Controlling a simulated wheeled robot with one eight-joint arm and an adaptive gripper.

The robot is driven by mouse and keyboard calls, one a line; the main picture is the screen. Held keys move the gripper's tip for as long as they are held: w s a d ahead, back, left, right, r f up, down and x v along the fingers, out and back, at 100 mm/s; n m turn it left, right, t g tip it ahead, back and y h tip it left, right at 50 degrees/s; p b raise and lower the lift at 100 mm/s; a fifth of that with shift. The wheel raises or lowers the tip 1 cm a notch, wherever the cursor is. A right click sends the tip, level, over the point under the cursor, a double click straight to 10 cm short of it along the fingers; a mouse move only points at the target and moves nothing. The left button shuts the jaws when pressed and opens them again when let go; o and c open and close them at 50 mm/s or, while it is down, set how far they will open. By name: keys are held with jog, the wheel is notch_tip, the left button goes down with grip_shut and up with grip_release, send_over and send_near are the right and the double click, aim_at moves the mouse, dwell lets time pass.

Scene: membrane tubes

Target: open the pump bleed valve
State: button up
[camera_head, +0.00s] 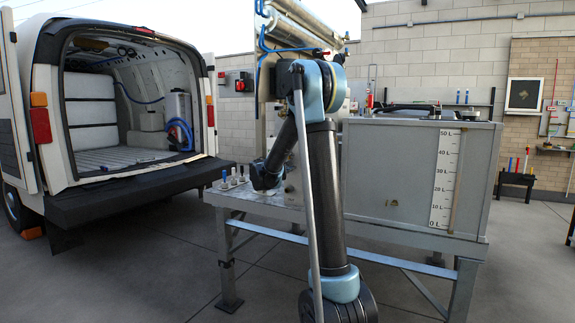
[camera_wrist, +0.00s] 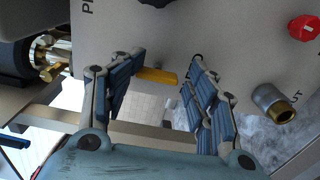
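A short yellow lever (camera_wrist: 158,76) lies between the fingertips of my gripper (camera_wrist: 166,64) in the wrist view. It sits against a pale panel (camera_wrist: 225,30). Its left end meets or passes behind the left finger, so I cannot tell whether they touch. The right finger stands a little apart from the lever's right end. My gripper is open, with blue pads on both fingers. A label beside the right fingertip is mostly hidden.
In the wrist view, a brass-tipped outlet (camera_wrist: 274,104) and a red knob (camera_wrist: 304,27) are on the right, and a brass fitting (camera_wrist: 50,56) is on the left. The head view shows a metal bench (camera_head: 400,248), a graduated tank (camera_head: 392,180) and an open van (camera_head: 110,120).

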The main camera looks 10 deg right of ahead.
jog(key=shift+a, duration=0.15)
jog(key=v, duration=1.1)
jog(key=shift+s+a, duration=0.15)
jog(key=shift+s, duration=0.2)
jog(key=s+d+f+m+g+y, duration=0.1)
jog(key=s+d+f+m+g, duration=0.15)
jog(key=s+d, duration=0.4)
jog(key=s+d+f+m+g+y, duration=0.1)
jog(key=s+d+f+m+g, duration=0.2)
jog(key=s, duration=0.6)
jog(key=s+d+f+m+g+y, duration=0.1)
jog(key=s+d+f+g, duration=0.2)
jog(key=s+d+f, duration=0.35)
jog(key=s+a+f+m+g+y, duration=0.1)
jog(key=s+a+f+y, duration=0.1)
jog(key=s, duration=0.6)
jog(key=s+a+f+m+g+y, duration=0.1)
jog(key=s+a+f+m+y, duration=0.1)
jog(key=s+f, duration=0.4)
jog(key=s+a+f+m+g+y, duration=0.1)
jog(key=s+a+f, duration=0.4)
jog(key=s, duration=0.6)
jog(key=g+y, duration=0.1)
jog(key=y, duration=0.1)
jog(key=shift+s+y, duration=0.25)
jog(key=shift+y, duration=0.05)
